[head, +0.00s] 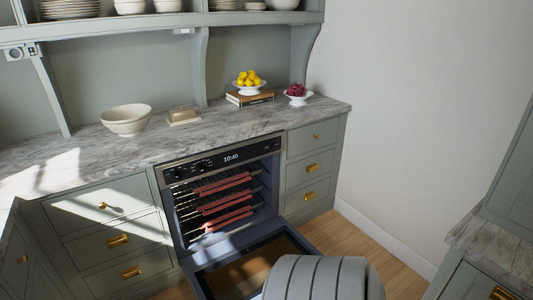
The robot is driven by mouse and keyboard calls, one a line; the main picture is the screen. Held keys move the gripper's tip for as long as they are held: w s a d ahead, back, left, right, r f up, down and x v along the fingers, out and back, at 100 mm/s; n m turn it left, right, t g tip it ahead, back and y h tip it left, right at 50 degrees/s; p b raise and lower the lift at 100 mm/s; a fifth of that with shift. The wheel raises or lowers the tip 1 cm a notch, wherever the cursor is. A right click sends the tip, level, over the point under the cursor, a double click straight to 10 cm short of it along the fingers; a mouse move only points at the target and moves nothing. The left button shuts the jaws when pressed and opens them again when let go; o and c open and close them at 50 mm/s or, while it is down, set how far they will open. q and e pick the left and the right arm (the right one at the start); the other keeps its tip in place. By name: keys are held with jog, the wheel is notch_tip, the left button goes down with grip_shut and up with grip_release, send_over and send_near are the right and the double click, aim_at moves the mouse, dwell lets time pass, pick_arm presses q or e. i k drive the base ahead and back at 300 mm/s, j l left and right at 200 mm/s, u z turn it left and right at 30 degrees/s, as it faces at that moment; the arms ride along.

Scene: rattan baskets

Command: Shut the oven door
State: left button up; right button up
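The oven (222,193) is built into the lower cabinets under the counter, with a black control panel reading 10:40. Its door (204,281) is open, hinged at the bottom and folded down toward me, with the dark frame and brownish glass facing up. Several racks with red front strips (226,202) show in the open cavity. A grey, dark-banded part of my own body covers the door's near right portion. Neither of my grippers is in view, so their state does not show.
Drawers with gold handles flank the oven, at left (118,241) and right (310,168). A bowl (127,120), lemons (248,79) and a red fruit dish (297,95) stand on the counter (220,130). Wooden floor (352,248) is clear at right, before another cabinet (475,280).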

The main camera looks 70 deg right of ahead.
aim_at(194, 266)
jog(key=l+z, duration=0.1)
jog(key=z, duration=0.35)
jog(key=i+l+z, duration=0.1)
jog(key=z, duration=0.75)
jog(key=i+z, duration=0.15)
jog(key=z, duration=0.25)
